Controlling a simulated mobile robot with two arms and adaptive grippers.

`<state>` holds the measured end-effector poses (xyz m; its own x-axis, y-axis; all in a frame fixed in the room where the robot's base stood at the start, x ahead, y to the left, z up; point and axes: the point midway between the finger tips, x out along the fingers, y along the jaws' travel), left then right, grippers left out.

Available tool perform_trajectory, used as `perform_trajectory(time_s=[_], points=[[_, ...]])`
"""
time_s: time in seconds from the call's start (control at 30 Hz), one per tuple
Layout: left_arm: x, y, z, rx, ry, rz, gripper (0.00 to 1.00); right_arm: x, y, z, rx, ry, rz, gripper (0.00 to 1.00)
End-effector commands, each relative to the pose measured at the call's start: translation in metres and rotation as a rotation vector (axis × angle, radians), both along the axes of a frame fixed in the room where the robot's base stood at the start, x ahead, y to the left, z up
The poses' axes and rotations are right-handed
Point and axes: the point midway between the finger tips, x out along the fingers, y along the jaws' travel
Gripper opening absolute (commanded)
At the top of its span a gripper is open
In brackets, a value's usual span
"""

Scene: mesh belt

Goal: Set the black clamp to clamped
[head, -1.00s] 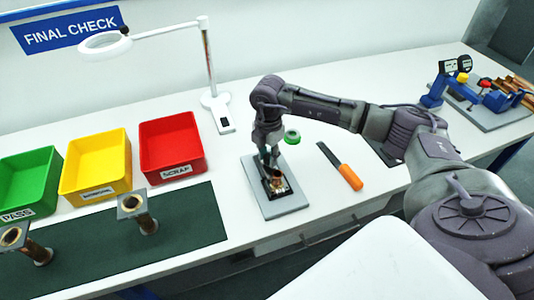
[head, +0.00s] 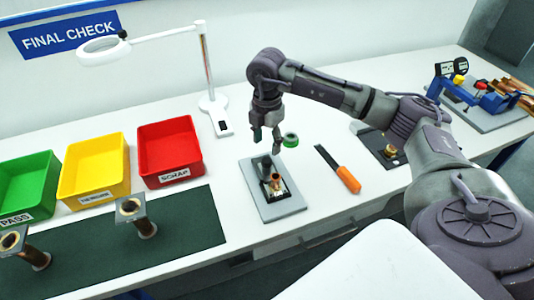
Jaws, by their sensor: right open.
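The black clamp (head: 263,168) is on a grey plate (head: 279,211) near the middle of the bench. Its dark handle appears raised at the back of the fixture, but it is too small to tell its exact state. A copper fitting (head: 275,182) sits in the fixture, in front of the handle. My right gripper (head: 267,143) is open and empty above the back of the plate, just over the clamp and apart from it. My left gripper is not in view.
A green tape roll (head: 290,140) and an orange-handled tool (head: 346,178) lie right of the plate. Red (head: 181,178), yellow (head: 104,193) and green (head: 41,201) bins stand left. A black base with a brass part (head: 390,151) is partly behind my arm.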

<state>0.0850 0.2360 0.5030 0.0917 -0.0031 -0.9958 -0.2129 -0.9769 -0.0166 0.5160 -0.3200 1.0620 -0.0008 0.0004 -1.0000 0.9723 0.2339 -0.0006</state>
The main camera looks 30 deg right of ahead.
Motion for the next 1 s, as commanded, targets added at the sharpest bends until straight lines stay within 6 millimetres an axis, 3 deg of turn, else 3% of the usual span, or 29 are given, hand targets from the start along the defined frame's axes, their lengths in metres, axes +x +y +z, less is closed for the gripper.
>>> perform_trajectory(time_s=[0.1,0.3,0.87,1.0], points=[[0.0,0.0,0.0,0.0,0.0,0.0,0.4,0.0,0.0,0.023,0.0,-0.002,-0.001,0.56],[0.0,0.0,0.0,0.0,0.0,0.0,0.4,-0.001,0.0,0.043,0.001,0.0,0.0,0.56],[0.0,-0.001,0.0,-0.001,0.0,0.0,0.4,-0.001,0.0,0.045,0.001,0.001,0.0,0.56],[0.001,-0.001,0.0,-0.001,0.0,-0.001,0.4,-0.001,0.017,0.039,0.051,-0.008,0.045,0.56]])
